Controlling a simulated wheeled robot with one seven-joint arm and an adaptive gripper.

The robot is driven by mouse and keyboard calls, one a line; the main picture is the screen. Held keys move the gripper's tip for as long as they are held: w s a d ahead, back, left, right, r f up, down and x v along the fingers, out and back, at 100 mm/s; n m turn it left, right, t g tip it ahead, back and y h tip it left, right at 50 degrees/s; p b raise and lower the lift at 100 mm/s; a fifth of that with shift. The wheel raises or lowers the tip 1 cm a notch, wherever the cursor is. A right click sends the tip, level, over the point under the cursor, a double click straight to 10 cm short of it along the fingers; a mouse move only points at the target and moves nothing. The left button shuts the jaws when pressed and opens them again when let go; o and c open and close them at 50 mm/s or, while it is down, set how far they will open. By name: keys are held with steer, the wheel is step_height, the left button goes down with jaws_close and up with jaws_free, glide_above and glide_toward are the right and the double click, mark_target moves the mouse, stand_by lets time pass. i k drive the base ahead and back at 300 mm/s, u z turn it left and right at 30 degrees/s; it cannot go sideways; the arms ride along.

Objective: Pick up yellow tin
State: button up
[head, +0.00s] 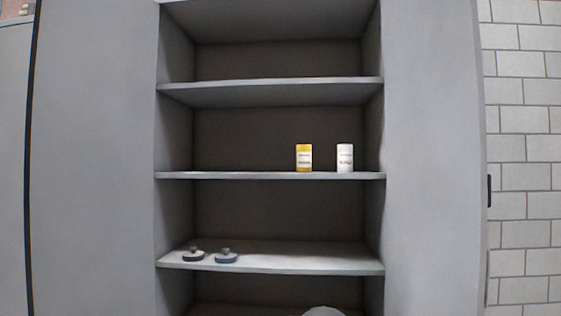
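The yellow tin (304,158) stands upright near the front edge of a middle shelf (250,175), right of the shelf's centre. It has a white label band with small dark print that I cannot read. A white tin (345,158) of similar size stands upright just to its right, with a small gap between them. My gripper is not in view.
The grey cabinet has open shelves, with side walls at left and right. The middle shelf is bare left of the yellow tin.

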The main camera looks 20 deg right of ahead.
mark_target(303, 152)
steer(key=u, duration=0.7)
steer(key=i, duration=1.45)
steer(key=z, duration=1.45)
